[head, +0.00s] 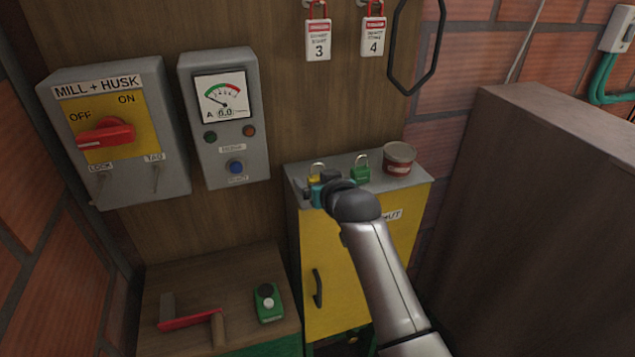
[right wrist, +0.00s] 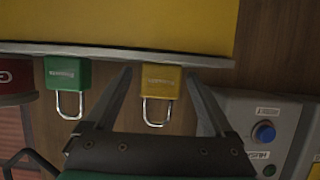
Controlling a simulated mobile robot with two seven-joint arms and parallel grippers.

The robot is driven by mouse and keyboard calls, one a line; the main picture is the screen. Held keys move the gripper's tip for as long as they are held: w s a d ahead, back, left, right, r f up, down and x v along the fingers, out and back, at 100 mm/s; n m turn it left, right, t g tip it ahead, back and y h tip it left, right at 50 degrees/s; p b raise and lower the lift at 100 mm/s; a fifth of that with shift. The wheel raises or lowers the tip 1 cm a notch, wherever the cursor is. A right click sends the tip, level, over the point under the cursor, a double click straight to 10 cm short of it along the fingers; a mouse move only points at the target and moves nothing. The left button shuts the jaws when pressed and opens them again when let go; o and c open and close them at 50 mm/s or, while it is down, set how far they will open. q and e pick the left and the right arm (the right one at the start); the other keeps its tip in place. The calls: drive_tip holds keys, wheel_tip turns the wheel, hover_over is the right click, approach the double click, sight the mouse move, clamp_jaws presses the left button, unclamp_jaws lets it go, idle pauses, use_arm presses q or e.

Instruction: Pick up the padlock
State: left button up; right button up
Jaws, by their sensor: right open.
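A yellow padlock (right wrist: 161,83) and a green padlock (right wrist: 67,75) stand on the ledge of the yellow-doored cabinet, shown upside down in the right wrist view. In the head view the green padlock (head: 361,174) stands clear, and the yellow padlock (head: 314,180) is partly hidden by my gripper. My right gripper (right wrist: 158,76) is open, its fingers on either side of the yellow padlock with gaps showing. It also shows from behind in the head view (head: 322,186). My left gripper is in neither view.
A red tin (head: 399,160) stands right of the green padlock on the cabinet top (head: 415,178). A grey meter box (head: 224,118) and a switch box (head: 115,131) are on the wall at left. Tags hang above. A large brown block (head: 540,210) stands at right.

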clamp_jaws()
idle(0.6)
